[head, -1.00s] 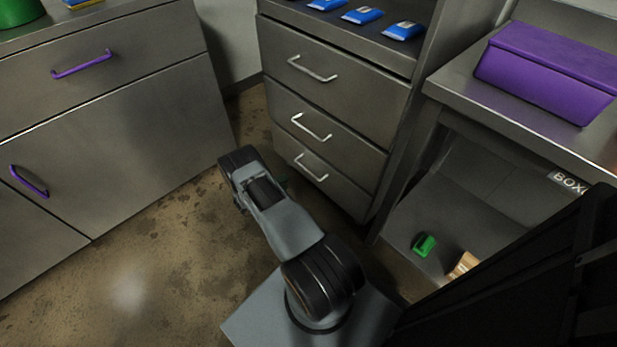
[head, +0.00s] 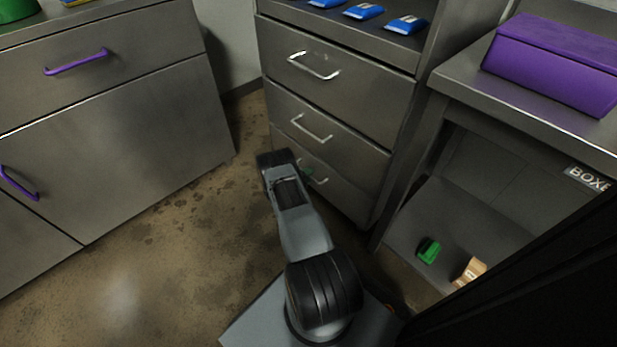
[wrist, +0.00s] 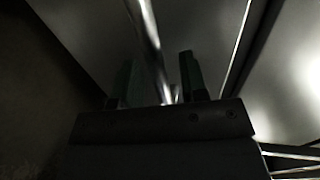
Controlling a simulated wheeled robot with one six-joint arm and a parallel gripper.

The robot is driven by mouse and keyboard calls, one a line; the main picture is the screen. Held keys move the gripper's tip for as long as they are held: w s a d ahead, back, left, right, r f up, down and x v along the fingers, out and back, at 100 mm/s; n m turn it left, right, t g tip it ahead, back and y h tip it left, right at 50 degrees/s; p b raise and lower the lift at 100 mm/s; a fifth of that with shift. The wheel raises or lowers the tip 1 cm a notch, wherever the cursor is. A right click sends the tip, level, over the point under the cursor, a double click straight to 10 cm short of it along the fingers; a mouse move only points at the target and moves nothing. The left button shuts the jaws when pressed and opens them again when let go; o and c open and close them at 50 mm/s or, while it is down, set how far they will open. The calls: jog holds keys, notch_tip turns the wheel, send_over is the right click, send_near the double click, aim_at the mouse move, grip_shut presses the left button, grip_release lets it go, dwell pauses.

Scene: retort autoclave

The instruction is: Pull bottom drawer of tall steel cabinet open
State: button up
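The tall steel cabinet (head: 333,100) stands in the middle of the head view with several drawers, all flush. Its bottom drawer (head: 345,197) has a pale bar handle (head: 320,181), partly hidden by my arm. My gripper is at that handle; only a bit of green finger (head: 307,172) shows past my wrist. In the wrist view, the two dark green fingers of my gripper (wrist: 157,75) are apart. A bright bar (wrist: 148,25), which looks like the handle, runs between them with a gap on each side. Contact is not visible.
A counter (head: 110,120) with purple handles stands at left. At right is a steel table with a purple box (head: 552,62) on top; a green object (head: 428,251) and a tan one (head: 470,271) lie beneath. Brown floor (head: 165,235) is clear in front of the cabinet.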

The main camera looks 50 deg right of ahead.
jog(key=shift+d, duration=0.2)
grip_shut()
dwell(0.3)
